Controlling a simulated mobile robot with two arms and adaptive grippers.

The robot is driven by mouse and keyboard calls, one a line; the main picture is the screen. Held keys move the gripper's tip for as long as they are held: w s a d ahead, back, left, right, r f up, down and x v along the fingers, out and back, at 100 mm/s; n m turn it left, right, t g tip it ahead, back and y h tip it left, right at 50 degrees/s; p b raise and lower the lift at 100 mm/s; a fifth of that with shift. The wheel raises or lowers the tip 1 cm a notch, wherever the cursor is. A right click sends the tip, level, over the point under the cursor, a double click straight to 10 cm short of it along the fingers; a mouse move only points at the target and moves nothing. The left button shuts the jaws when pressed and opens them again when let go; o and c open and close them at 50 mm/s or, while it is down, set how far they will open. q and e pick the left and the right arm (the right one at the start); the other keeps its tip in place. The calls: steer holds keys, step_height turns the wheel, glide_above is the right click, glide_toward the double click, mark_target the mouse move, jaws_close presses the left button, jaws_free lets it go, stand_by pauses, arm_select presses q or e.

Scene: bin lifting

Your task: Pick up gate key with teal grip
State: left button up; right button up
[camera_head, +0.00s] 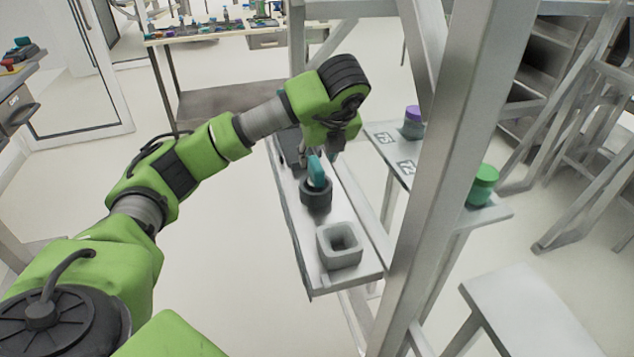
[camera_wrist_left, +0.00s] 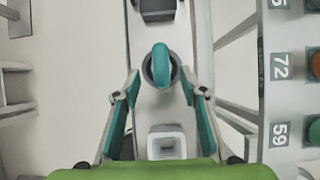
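The gate key with its teal grip (camera_head: 316,170) stands upright in a dark round holder (camera_head: 316,194) on a narrow pale shelf. In the left wrist view, the teal grip (camera_wrist_left: 161,64) is seen from above, inside the ring of the dark holder (camera_wrist_left: 174,73). My left gripper (camera_head: 320,150) is over the shelf, close to the grip. In the left wrist view, my left gripper (camera_wrist_left: 160,86) is open, its teal-padded fingers spread to either side below the key in the picture. Nothing is between them. Any contact is not visible. My right gripper is out of view.
A grey square block with a hole (camera_head: 340,260) sits at the shelf's near end. A metal post (camera_head: 440,170) rises just right of the shelf. A side ledge holds a purple-lidded jar (camera_head: 413,122) and a green-lidded jar (camera_head: 483,186). A dark box (camera_wrist_left: 157,10) is farther along the shelf.

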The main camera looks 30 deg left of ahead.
mark_target(316, 163)
arm_select(q)
steer(key=shift+p+x, duration=0.55)
steer(key=shift+x, duration=0.2)
steer(key=p+x, duration=0.1)
steer(key=x, duration=0.2)
steer(key=shift+w+a+f, duration=0.25)
steer(key=shift+w, duration=0.05)
steer(key=shift+f, duration=0.2)
steer(key=c, duration=0.9)
jaws_close()
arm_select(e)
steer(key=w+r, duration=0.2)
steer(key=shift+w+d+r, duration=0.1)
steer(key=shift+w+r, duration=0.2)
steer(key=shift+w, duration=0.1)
